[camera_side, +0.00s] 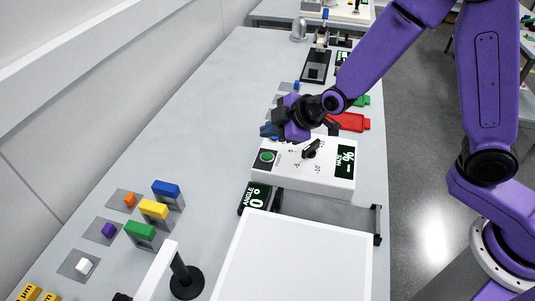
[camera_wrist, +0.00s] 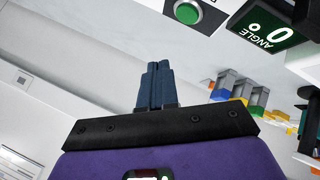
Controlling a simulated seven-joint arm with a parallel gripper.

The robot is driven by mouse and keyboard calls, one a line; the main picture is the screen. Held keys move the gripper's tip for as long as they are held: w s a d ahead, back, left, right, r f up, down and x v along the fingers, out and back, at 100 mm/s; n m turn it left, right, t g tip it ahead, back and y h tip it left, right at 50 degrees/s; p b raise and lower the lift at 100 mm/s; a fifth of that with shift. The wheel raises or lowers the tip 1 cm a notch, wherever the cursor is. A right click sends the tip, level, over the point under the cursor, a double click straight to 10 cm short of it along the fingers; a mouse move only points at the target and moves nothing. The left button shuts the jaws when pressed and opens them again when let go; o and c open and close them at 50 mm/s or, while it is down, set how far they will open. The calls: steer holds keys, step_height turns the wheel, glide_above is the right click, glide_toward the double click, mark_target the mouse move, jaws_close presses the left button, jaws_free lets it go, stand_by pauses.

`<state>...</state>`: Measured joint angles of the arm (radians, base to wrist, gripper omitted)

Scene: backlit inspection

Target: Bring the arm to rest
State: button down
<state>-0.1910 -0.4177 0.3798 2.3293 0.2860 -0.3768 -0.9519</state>
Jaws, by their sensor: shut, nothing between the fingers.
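My purple arm reaches in from the right over the grey bench (camera_side: 225,100). My gripper (camera_side: 268,130) is above the bench, close to the back left corner of a white control box (camera_side: 300,178). In the wrist view my gripper (camera_wrist: 157,66) shows two dark blue fingers pressed together with nothing between them. The box has a green button (camera_side: 267,156), a black dial knob (camera_side: 311,149) and a lit display (camera_side: 345,161) reading "HAZE %". The green button also shows in the wrist view (camera_wrist: 187,12), apart from the fingers.
An angle display (camera_side: 255,198) reads 0°. A white panel (camera_side: 292,262) lies in front of the box. Blue (camera_side: 166,188), yellow (camera_side: 153,209) and green (camera_side: 140,230) blocks stand on the left. A red tray (camera_side: 349,122) lies behind the box. The bench's left middle is clear.

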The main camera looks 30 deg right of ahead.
steer(key=shift+r, duration=0.4)
steer(key=shift+s, duration=0.1)
steer(key=s+d+r+g+h, duration=0.1)
steer(key=s+d+g, duration=0.1)
steer(key=s+d, duration=0.4)
steer(key=s+d+r+m+g+h, duration=0.1)
steer(key=s+d, duration=0.5)
steer(key=s, duration=0.9)
steer(key=s+d+r+g+h, duration=0.1)
steer(key=s+d+r+g, duration=0.2)
steer(key=s, duration=0.7)
steer(key=d+g, duration=0.2)
steer(key=d, duration=0.2)
steer(key=shift+s+r+m+h, duration=0.2)
steer(key=shift+s+m+h, duration=0.05)
steer(key=shift+m+h, duration=0.15)
